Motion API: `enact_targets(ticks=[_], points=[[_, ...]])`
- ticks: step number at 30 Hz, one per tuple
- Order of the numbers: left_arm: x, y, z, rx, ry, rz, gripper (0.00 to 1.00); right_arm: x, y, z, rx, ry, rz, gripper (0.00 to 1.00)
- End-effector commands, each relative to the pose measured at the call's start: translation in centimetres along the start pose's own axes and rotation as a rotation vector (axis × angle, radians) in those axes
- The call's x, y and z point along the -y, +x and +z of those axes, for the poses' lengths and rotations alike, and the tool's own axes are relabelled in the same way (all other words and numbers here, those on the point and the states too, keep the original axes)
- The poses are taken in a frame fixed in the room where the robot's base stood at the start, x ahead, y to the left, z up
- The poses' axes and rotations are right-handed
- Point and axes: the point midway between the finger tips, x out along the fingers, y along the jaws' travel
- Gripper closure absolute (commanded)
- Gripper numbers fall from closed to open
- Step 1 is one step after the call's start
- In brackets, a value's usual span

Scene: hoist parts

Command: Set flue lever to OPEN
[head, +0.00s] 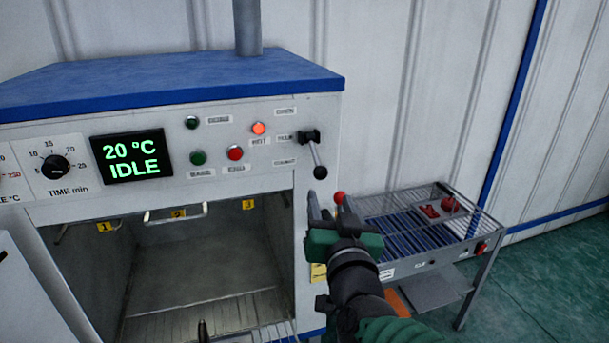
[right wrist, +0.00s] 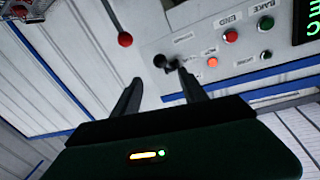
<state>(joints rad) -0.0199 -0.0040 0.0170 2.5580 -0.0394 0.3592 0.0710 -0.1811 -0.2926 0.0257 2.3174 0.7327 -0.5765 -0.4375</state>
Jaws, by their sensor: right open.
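The flue lever (head: 317,155) is on the right of the oven's front panel. It has a black pivot, a short metal rod and a black knob, and it hangs down and slightly right, towards the lowest of three small labels beside it. My right gripper (head: 328,203) is open and empty, just below the knob in the head view and apart from it. In the right wrist view, the lever's black knob (right wrist: 159,60) shows beyond the open fingers (right wrist: 160,90), roughly between them. My left gripper is not identifiable in view.
The oven's display (head: 131,156) reads 20 °C IDLE. Buttons and lamps (head: 235,153) sit left of the lever. The oven chamber (head: 180,265) is open below. A red ball (right wrist: 125,40) on a rod is near the lever. A slatted cart (head: 410,230) stands to the right.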

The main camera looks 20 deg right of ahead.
Motion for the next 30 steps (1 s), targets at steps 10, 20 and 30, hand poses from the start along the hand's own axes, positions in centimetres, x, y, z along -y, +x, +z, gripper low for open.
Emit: enact_targets(ticks=[10,20,30], points=[[0.8,0.8,0.2,-0.002,-0.002,0.006,1.00,1.6,8.0,0.1,0.001,-0.013,-0.004,0.49],[0.8,-0.8,-0.2,-0.002,-0.002,0.006,1.00,1.1,14.6,0.2,0.002,-0.008,-0.006,0.49],[0.7,-0.8,-0.2,-0.002,-0.001,0.006,1.00,1.1,15.1,0.3,0.000,-0.008,-0.006,0.51]])
